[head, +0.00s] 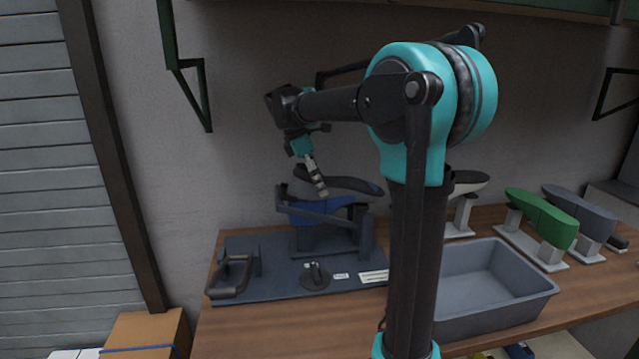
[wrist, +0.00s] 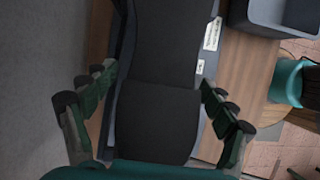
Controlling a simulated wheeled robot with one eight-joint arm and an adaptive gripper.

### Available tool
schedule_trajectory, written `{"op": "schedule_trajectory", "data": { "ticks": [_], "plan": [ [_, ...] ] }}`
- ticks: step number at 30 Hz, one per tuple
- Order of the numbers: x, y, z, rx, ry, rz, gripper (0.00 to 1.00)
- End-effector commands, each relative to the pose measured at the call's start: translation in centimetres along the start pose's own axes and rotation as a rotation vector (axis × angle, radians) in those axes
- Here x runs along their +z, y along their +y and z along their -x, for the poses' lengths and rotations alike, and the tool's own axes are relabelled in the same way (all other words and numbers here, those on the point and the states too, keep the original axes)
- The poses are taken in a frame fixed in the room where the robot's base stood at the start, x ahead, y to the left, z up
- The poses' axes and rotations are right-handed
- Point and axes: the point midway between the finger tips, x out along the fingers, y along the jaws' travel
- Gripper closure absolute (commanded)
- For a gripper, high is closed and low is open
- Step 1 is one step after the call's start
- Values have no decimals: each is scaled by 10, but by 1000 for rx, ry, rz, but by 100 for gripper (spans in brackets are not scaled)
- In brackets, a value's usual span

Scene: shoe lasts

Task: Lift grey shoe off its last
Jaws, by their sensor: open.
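The grey shoe (head: 345,185) sits on a blue last (head: 330,207) in a dark stand at the back of the work mat. In the wrist view a dark grey surface, apparently the shoe (wrist: 155,110), fills the space between the fingers. My gripper (head: 318,186) hangs over the shoe from above, its fingers pointing down beside its heel end. In the wrist view my gripper (wrist: 157,78) is open, with a finger on each side of the shoe and gaps visible. The far finger is partly hidden in the head view.
A dark mat (head: 270,285) carries a lever clamp (head: 233,275) and a round knob (head: 314,276). A grey bin (head: 500,285) stands to the right. A green last (head: 540,215) and a grey one (head: 580,212) stand behind it. A shelf bracket (head: 190,85) hangs at upper left.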

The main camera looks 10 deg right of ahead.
Motion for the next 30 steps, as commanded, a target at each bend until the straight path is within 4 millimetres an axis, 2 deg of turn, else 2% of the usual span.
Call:
{"op": "schedule_trajectory", "data": {
  "ticks": [5,22,23,30],
  "plan": [
    [0,0,0,0,0,0,17],
    [0,0,0,0,0,0,86],
    [0,0,0,0,0,-1,46],
    [0,0,0,0,0,0,76]
  ]
}}
